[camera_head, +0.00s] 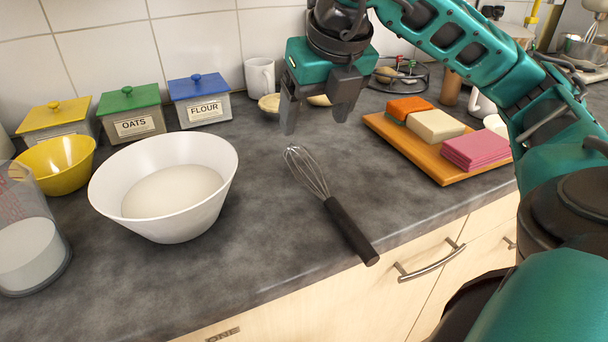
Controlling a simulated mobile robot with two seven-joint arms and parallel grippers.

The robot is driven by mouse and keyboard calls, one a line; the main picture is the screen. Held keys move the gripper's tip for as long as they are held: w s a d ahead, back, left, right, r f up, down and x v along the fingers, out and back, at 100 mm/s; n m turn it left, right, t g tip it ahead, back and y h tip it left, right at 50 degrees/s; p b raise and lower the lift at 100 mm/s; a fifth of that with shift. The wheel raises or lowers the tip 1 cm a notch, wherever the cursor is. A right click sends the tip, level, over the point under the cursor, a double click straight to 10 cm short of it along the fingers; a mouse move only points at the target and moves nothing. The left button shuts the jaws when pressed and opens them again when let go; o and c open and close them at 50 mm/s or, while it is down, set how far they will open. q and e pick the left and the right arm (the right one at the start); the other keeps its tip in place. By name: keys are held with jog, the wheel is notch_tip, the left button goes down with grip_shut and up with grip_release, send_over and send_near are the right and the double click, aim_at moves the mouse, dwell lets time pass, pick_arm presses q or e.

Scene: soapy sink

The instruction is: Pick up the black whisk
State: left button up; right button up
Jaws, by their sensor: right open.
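The black whisk (346,222) lies on the dark grey counter, with its wire head toward the back left and its black handle toward the front right. The handle's end reaches the counter's front edge. My right gripper (314,118) is above and behind the wire head, fingers pointing down, open and empty. It does not touch the whisk. My left gripper is not in view.
A white bowl (130,203) stands left of the whisk, with a yellow bowl (64,165) and a clear jug (30,245) further left. A wooden board (441,172) with coloured blocks lies to the right. Labelled canisters (202,105) stand along the wall.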

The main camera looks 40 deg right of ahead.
aim_at(304, 156)
jog(key=b+x, duration=0.1)
jog(key=x, duration=0.5)
jog(key=shift+s+f, duration=0.1)
jog(key=shift+b+x, duration=0.55)
jog(key=shift+x, duration=2.35)
jog(key=shift+d, duration=0.15)
jog(key=shift+c, duration=0.3)
jog(key=c, duration=1.1)
